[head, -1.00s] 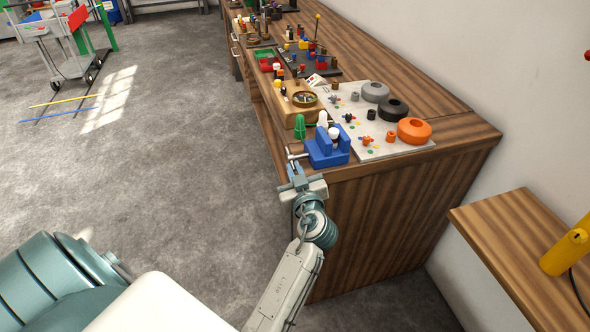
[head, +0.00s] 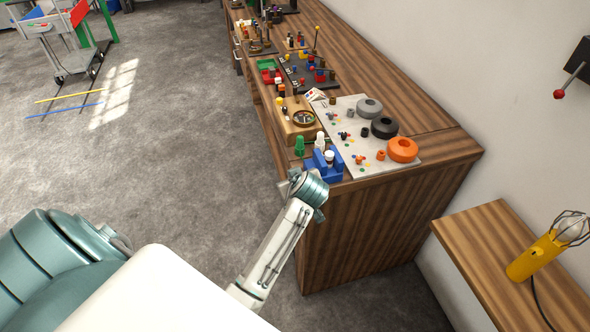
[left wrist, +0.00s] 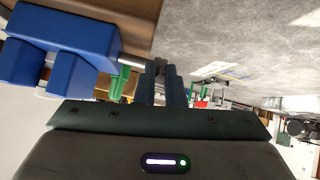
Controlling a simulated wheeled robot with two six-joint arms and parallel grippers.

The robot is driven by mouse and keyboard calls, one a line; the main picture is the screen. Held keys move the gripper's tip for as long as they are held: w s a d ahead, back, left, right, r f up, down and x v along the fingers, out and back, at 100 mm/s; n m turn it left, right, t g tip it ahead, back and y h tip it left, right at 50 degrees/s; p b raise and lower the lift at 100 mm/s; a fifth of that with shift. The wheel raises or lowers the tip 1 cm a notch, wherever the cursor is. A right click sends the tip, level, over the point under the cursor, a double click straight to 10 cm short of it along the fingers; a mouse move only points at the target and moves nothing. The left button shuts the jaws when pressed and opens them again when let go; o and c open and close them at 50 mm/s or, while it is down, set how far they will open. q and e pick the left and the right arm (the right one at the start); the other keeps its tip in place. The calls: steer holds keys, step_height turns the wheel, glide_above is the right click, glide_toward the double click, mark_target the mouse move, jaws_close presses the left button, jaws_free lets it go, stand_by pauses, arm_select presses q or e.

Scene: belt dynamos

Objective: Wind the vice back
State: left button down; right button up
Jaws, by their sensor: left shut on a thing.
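The blue vice (head: 324,166) stands at the near end of the long wooden bench, with a pale round-topped piece (head: 329,157) between its jaws. In the left wrist view the vice (left wrist: 90,33) fills the upper left. My left gripper (left wrist: 160,74) is at the vice's handle end and shut on a small grey metal part, which looks like the vice handle; the fingers cover most of it. In the head view my wrist hides the fingers and handle. My right gripper is not in view.
A green bottle-like piece (head: 299,146) and a white one (head: 320,141) stand close behind the vice. A pale board (head: 352,122) with orange, black and grey rings lies beyond. A wooden shelf (head: 500,240) with a yellow lamp (head: 533,257) is at right. Open floor lies left of the bench.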

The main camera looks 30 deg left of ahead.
arm_select(q)
steer(key=r+g+h+p, duration=0.1)
steer(key=p, duration=0.2)
steer(key=w+a+r+g+h+p, duration=0.1)
steer(key=g+h+p, duration=0.1)
steer(key=p, duration=0.2)
steer(key=shift+a+r, duration=0.1)
steer(key=shift+a, duration=0.05)
steer(key=shift+w+a+g+h+p, duration=0.25)
steer(key=shift+g+h+p, duration=0.35)
steer(key=shift+h+p, duration=0.25)
steer(key=shift+w+a+g+h, duration=0.25)
steer(key=shift+g+h, duration=0.35)
steer(key=shift+h, duration=0.15)
steer(key=g+h, duration=0.1)
steer(key=w+a+g+h, duration=0.1)
steer(key=g+h, duration=0.1)
steer(key=shift+a, duration=0.1)
steer(key=shift+w+a+f+g+h+b, duration=0.15)
steer(key=shift+f+g+h+b, duration=0.15)
steer(key=shift+h, duration=0.3)
steer(key=shift+w+a+f+g+h+b, duration=0.15)
steer(key=shift+g+h, duration=0.25)
steer(key=shift+h, duration=0.2)
steer(key=shift+w+a+g+h+b, duration=0.1)
steer(key=shift+a+g+h+b, duration=0.1)
steer(key=shift+g+h+b, duration=0.45)
steer(key=shift+f, duration=0.15)
steer(key=c, duration=1.5)
jaws_free()
